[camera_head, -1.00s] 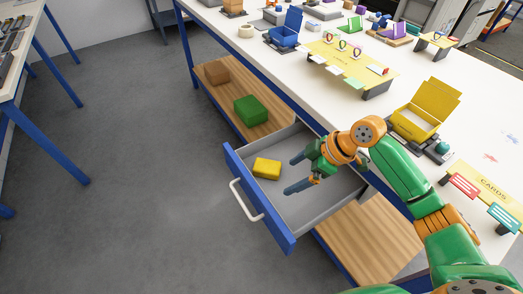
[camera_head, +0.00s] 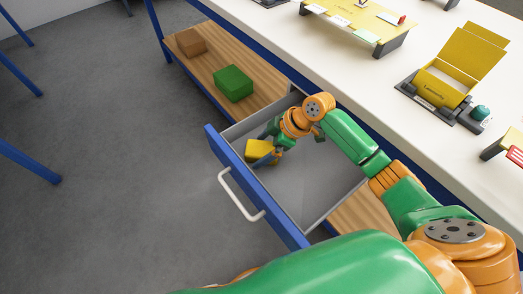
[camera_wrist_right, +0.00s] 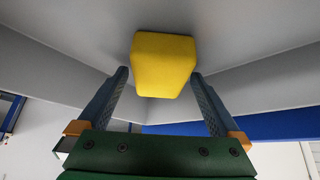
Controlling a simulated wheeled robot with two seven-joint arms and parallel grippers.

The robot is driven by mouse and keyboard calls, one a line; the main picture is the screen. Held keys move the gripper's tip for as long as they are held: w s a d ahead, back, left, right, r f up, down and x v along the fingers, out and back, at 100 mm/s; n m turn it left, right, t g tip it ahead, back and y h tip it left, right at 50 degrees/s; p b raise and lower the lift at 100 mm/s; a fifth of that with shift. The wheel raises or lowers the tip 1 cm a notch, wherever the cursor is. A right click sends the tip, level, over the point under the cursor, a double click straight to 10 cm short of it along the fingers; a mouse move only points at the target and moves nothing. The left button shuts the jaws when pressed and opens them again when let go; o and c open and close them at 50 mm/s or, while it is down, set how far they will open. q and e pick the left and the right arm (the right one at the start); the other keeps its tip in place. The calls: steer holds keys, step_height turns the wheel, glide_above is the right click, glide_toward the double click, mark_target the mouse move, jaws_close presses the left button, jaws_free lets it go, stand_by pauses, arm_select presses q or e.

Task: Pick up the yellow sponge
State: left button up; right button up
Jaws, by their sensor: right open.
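The yellow sponge (camera_head: 259,150) lies in the open grey drawer, near its left inner corner in the head view. My right gripper (camera_head: 263,144) is down inside the drawer, right at the sponge, and partly covers it. In the right wrist view the sponge (camera_wrist_right: 165,62) sits ahead of and between the two blue fingers of my right gripper (camera_wrist_right: 162,82), which stand wide apart. Whether a finger touches it cannot be told. My left gripper is not in view.
The drawer (camera_head: 292,203) has a blue front and a white handle (camera_head: 240,196). A green block (camera_head: 233,83) and a brown block (camera_head: 190,42) lie on the wooden shelf (camera_head: 222,50). The white tabletop (camera_head: 330,65) overhangs behind, with a yellow box (camera_head: 445,82) on it.

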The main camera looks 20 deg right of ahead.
mark_target(253, 150)
steer(key=shift+w+a+f, duration=0.1)
steer(key=shift+f, duration=0.1)
steer(key=c, duration=1.4)
steer(key=shift+r, duration=0.45)
steer(key=r, duration=0.3)
steer(key=shift+s+r+p, duration=0.3)
steer(key=shift+s+p, duration=0.05)
steer(key=shift+s, duration=0.05)
steer(key=s+r, duration=0.3)
steer(key=s, duration=0.1)
steer(key=s+r, duration=0.2)
steer(key=s, duration=0.3)
steer(key=s+r+p, duration=0.1)
steer(key=s+r, duration=0.2)
steer(key=s, duration=0.1)
steer(key=shift+s+r, duration=0.15)
steer(key=shift+r, duration=0.2)
